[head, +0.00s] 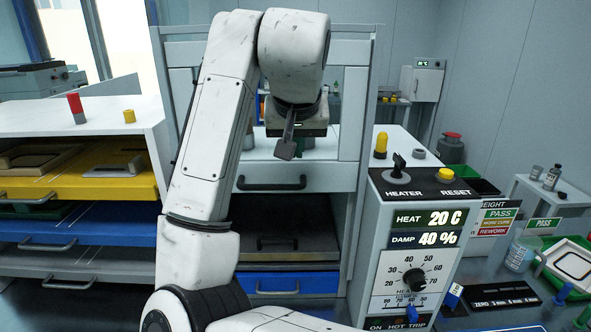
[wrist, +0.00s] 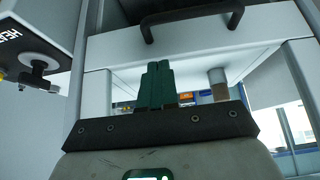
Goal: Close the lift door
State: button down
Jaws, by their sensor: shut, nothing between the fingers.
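The lift door (head: 335,176) is a pale grey framed panel with a window, in the cabinet behind my arm. Its dark bar handle (head: 272,184) runs along its lower edge. The door is raised, and a dark opening shows below it. My gripper (head: 285,149) is shut and empty, in front of the door's window and a little above the handle. In the wrist view, my green fingers (wrist: 157,84) are together, and the handle (wrist: 191,21) shows at the top, apart from them. My arm hides the door's left part.
Below the door are a dark tray (head: 300,243) and a blue drawer (head: 290,284). Left stand open yellow (head: 80,172) and blue (head: 85,223) drawers. A control box (head: 415,215) with heater and reset controls stands close on the right.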

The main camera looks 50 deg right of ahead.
aim_at(296, 172)
jog(key=shift+f+p, duration=0.3)
jog(key=shift+f, duration=2.4)
